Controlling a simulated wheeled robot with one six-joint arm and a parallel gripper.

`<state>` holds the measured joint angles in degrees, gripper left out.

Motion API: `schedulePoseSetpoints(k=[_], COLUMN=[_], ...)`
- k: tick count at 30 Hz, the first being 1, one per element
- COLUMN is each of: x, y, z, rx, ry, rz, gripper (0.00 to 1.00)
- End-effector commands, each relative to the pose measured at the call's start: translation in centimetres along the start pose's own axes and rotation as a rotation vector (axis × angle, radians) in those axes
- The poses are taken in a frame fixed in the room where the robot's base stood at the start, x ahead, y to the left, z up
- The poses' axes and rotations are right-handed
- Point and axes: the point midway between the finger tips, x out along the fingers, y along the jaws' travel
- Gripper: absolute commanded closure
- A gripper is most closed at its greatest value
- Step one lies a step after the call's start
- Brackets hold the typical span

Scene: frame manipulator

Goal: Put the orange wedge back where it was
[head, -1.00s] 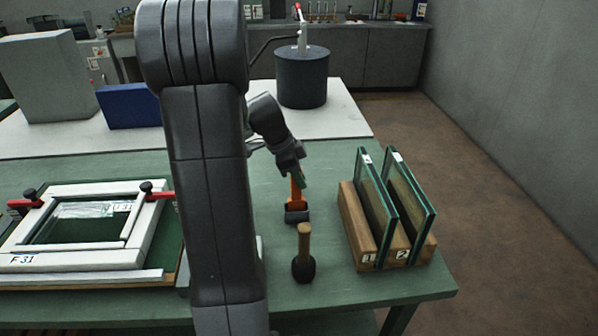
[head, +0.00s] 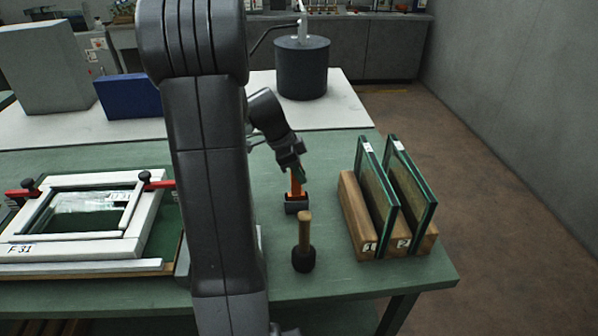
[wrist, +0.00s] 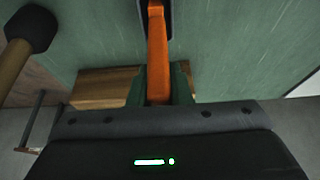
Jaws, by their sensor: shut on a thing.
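The orange wedge (head: 296,183) stands upright below my gripper (head: 299,169) in the head view. Its lower end is at a small dark holder (head: 297,204) on the green table; I cannot tell how deep it sits inside. In the wrist view the orange wedge (wrist: 158,50) runs up from between the green fingertips of my gripper (wrist: 159,88), which are shut on it. Its far end meets the dark holder (wrist: 166,12) at the top edge of that view.
A mallet (head: 304,235) stands head down just in front of the holder. A wooden rack (head: 358,215) with two glass panes (head: 411,190) is to the right. A white frame (head: 75,250) with red clamps lies left on the green table (head: 330,285).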

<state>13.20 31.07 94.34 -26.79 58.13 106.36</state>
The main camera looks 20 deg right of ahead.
Motion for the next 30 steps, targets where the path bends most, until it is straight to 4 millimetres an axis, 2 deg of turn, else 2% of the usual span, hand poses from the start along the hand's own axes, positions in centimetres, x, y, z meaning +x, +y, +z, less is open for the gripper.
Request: schedulePoseSetpoints(k=[8,9,12,13,23,26,30], x=[0.6,0.6,0.5,0.5,0.2,-0.8,-3.5], y=[0.0,0.0,0.0,0.0,0.0,-0.1,-0.1], z=[0.2,0.2,0.2,0.2,0.2,0.2,0.2], rx=[0.000,0.000,0.000,0.000,0.000,0.000,0.000], ry=[0.000,0.000,0.000,0.000,0.000,0.000,0.000], rz=[0.000,-0.001,0.000,0.000,-0.001,-0.004,-0.007], gripper=[1.00,0.80,0.61,0.57,0.57,0.57,0.57])
